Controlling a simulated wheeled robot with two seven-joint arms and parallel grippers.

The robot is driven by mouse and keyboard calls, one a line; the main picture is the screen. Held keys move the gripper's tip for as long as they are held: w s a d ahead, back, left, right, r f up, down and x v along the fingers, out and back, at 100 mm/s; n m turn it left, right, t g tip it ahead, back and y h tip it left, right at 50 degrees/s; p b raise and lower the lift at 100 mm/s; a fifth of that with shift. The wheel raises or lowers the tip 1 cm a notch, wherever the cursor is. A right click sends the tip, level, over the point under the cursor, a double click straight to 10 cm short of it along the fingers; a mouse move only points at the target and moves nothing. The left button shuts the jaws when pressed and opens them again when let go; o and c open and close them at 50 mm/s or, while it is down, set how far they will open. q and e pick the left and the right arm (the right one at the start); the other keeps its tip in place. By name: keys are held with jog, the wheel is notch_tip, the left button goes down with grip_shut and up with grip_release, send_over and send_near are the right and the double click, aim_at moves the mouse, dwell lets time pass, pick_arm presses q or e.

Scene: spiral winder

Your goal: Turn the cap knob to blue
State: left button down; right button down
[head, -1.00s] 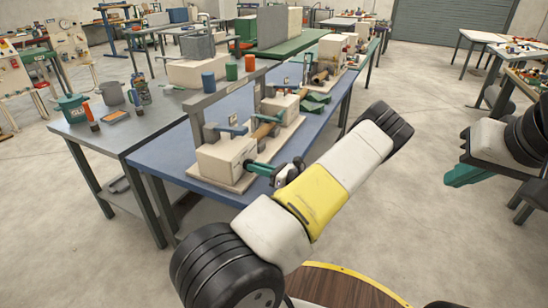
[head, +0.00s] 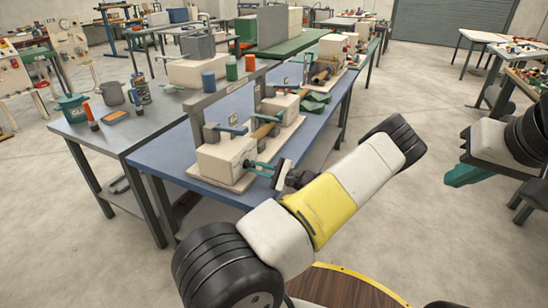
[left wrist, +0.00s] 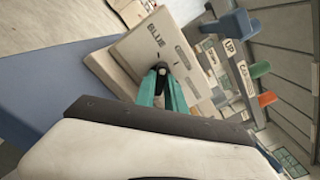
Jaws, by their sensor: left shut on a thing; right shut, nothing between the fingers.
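The spiral winder has a white box (head: 222,158) on a pale base at the near end of the blue table. My left gripper (head: 256,166) reaches the box's near face with its teal fingers. In the left wrist view the fingers (left wrist: 161,70) meet at a white panel (left wrist: 135,55) marked "BLUE". My left gripper is shut on the cap knob, which the fingertips largely hide. I cannot read which mark the knob points to. My right gripper (head: 468,175) is shut and empty at the far right, away from the table.
A grey upright frame (head: 195,112) and a wooden roller (head: 264,130) stand beside the box. A grey table (head: 130,128) adjoins on the left.

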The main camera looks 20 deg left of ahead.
pick_arm(q)
jog(key=shift+f+n, duration=0.1)
jog(key=shift+n, duration=1.5)
jog(key=c, duration=1.4)
grip_release()
